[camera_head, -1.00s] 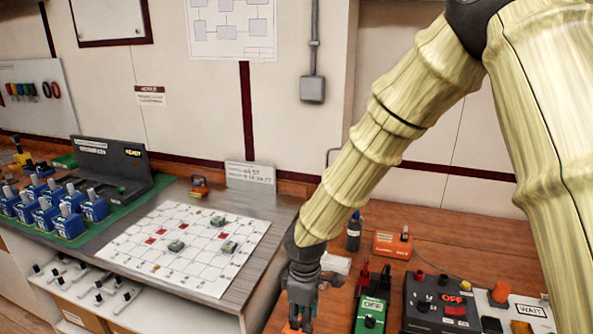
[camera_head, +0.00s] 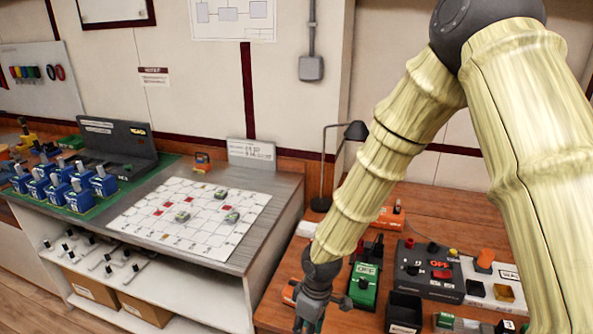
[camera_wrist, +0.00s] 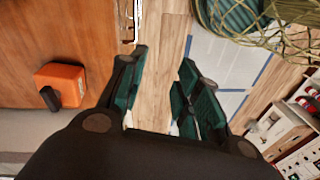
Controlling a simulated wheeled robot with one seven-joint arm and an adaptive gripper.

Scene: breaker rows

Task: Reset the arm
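My arm comes in from the upper right in the head view and slopes down to the left, over the brown workbench. My gripper (camera_head: 311,318) hangs at its end, low in the picture, left of the green box marked OFF (camera_head: 363,286). In the wrist view my gripper (camera_wrist: 160,85) has its two dark green fingers spread apart, with only floor seen between them. Nothing is held. An orange box with a black knob (camera_wrist: 66,85) lies left of the fingers in that view.
The brown workbench (camera_head: 440,212) carries a dark OFF panel (camera_head: 430,272), a black lamp (camera_head: 322,170) and small boxes. Left stands a grey table with a white grid sheet (camera_head: 190,217) and several blue breakers (camera_head: 79,197). A shelf (camera_head: 200,300) lies below it.

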